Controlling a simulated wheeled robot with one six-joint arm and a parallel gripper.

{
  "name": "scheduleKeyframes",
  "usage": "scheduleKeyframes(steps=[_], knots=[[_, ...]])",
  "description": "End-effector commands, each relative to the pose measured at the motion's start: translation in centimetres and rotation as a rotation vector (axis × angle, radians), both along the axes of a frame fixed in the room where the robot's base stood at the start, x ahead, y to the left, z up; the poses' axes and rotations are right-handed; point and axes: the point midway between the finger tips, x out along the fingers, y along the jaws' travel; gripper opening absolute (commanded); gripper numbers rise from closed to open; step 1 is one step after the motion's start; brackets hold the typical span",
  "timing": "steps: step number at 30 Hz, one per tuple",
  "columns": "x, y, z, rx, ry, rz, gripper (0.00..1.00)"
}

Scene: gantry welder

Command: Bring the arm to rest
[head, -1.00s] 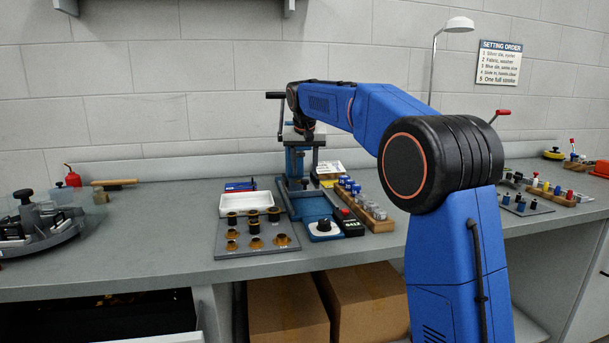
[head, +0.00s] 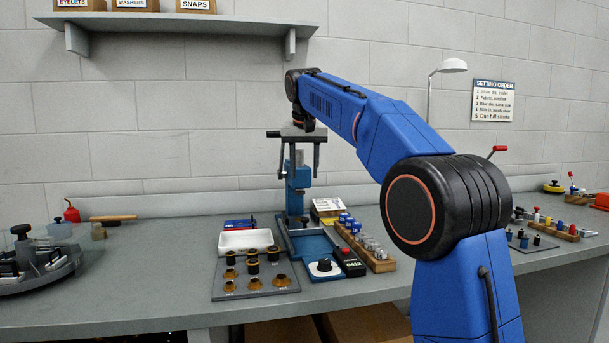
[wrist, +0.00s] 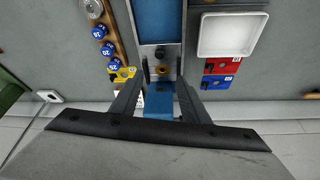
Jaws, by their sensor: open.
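My gripper (head: 299,176) hangs at the end of my blue arm, fingers pointing down, in front of the upper part of a blue press (head: 299,196) at the back of the bench. Its two fingers are apart and nothing shows between them. In the wrist view my gripper (wrist: 160,88) is also open, with the blue press column (wrist: 158,104) behind the gap. It looks clear of the bench top, and I see no contact. The gripper's body hides part of the press.
On the bench (head: 150,270) are a plate of brass dies (head: 255,282), a white tray (head: 245,241), a wooden rack (head: 372,252) and a round carousel (head: 35,275) at left. A wall shelf (head: 180,22) with boxes is above left. A lamp (head: 452,66) stands at right.

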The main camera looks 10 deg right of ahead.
Motion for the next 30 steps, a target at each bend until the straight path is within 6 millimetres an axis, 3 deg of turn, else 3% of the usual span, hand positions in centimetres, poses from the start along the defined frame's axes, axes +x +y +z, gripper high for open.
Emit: scheduleKeyframes(steps=[7, 11, 20, 30], knots=[[-0.1, 0.0, 0.0, 0.0, 0.0, 0.0, 0.42], [-1.2, -0.4, 0.0, 0.0, -0.001, 0.007, 0.42], [-9.0, -2.9, -1.8, -0.003, 0.001, 0.053, 0.42], [-19.5, -5.4, -6.6, -0.004, 0.0, 0.107, 0.42]])
